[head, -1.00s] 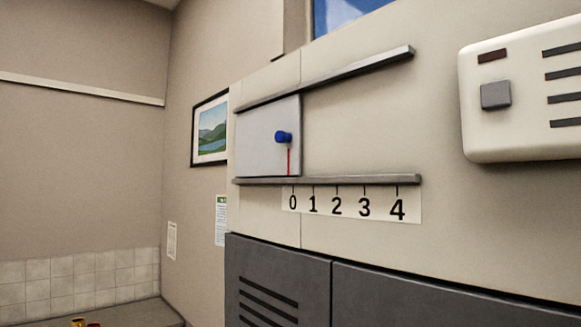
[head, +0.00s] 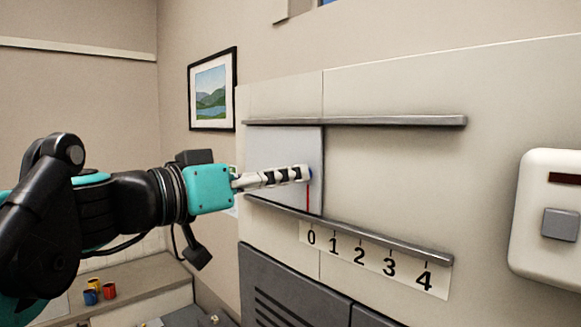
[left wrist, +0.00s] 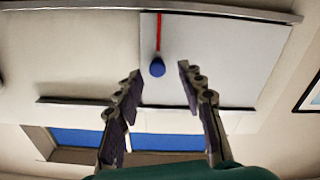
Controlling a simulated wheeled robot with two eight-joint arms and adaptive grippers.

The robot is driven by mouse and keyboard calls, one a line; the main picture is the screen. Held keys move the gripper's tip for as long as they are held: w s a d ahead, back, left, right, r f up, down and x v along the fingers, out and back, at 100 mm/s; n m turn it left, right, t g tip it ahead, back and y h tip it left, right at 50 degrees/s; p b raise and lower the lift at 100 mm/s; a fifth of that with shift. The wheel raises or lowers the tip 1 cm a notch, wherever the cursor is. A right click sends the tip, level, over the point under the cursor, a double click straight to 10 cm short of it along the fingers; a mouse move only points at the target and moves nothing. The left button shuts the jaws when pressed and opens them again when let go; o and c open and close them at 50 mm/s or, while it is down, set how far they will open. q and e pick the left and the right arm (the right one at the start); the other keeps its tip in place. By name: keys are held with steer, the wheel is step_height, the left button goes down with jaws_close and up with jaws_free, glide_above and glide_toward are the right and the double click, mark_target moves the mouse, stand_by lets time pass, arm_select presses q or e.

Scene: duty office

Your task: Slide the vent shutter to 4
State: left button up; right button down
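The vent shutter (head: 275,147) is a pale panel between two grey rails at their left end. Its red pointer line (head: 308,197) stands above 0 on the number strip (head: 369,262), which reads 0 to 4. My left gripper (head: 304,173) reaches in from the left in front of the shutter and hides most or all of the knob in the head view. In the left wrist view the blue knob (left wrist: 157,68) shows between the spread fingertips of my left gripper (left wrist: 159,72), with gaps on both sides. My right gripper is out of view.
The upper rail (head: 390,121) and lower rail (head: 350,229) run right from the shutter, with bare panel between them. A white box with a grey button (head: 560,224) is at the right. Several coloured cups (head: 108,290) stand on a counter at the lower left.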

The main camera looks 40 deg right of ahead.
arm_select(q)
steer(key=shift+d, duration=1.15)
steer(key=shift+c, duration=0.3)
steer(key=shift+s, duration=0.1)
jaws_close()
steer(key=shift+s, duration=0.1)
